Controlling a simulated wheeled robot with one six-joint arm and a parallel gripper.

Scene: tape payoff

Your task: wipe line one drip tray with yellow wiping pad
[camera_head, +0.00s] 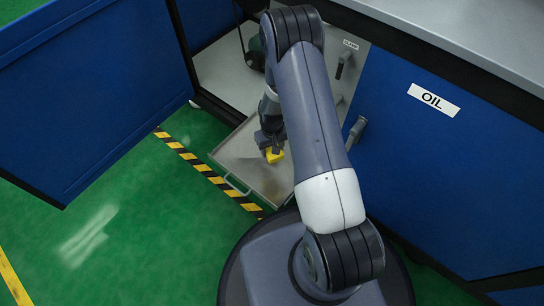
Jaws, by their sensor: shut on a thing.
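The drip tray (233,154) is a shallow grey pulled-out tray low in the open cabinet, just above the green floor. A brownish stain (238,182) shows near its front end. My gripper (271,150) points down over the tray and is shut on the yellow wiping pad (275,156). The pad is over the tray's middle; I cannot tell whether it touches the bottom. My arm hides the tray's right part.
A blue cabinet door (90,90) stands open at the left. A blue door labelled OIL (420,150) is at the right under a grey worktop (470,35). Black-yellow tape (188,156) crosses the floor.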

